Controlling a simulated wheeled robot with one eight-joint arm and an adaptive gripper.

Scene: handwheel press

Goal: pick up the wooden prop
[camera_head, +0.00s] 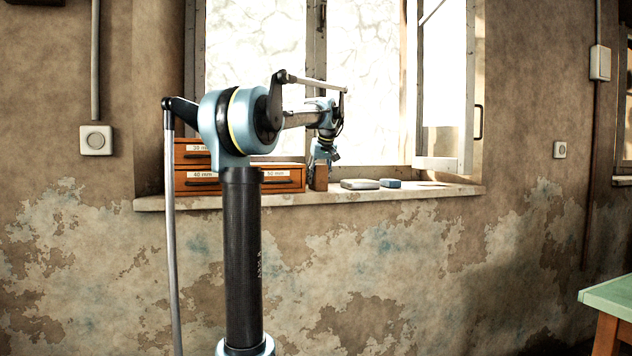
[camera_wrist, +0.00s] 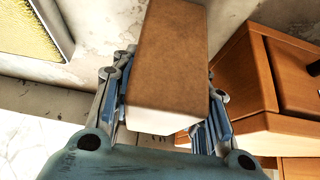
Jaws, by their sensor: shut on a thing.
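The wooden prop (camera_head: 320,177) is a brown block on the window sill, just right of the drawer cabinet in the head view. It stands upright, and its lower end is at the sill; I cannot tell whether it touches. In the wrist view the prop (camera_wrist: 172,50) shows a brown face and a pale end between the fingers. My gripper (camera_head: 322,158) comes down on its upper part. In the wrist view my gripper (camera_wrist: 168,80) is shut on the prop, with a finger along each side. The finger pads are partly hidden by the prop.
The orange drawer cabinet (camera_head: 283,179) stands close left of the prop; it also shows in the wrist view (camera_wrist: 240,85). A pale flat block (camera_head: 360,184) and a blue-grey block (camera_head: 390,183) lie to the right on the sill (camera_head: 430,192). The open window sash (camera_head: 445,90) is further right.

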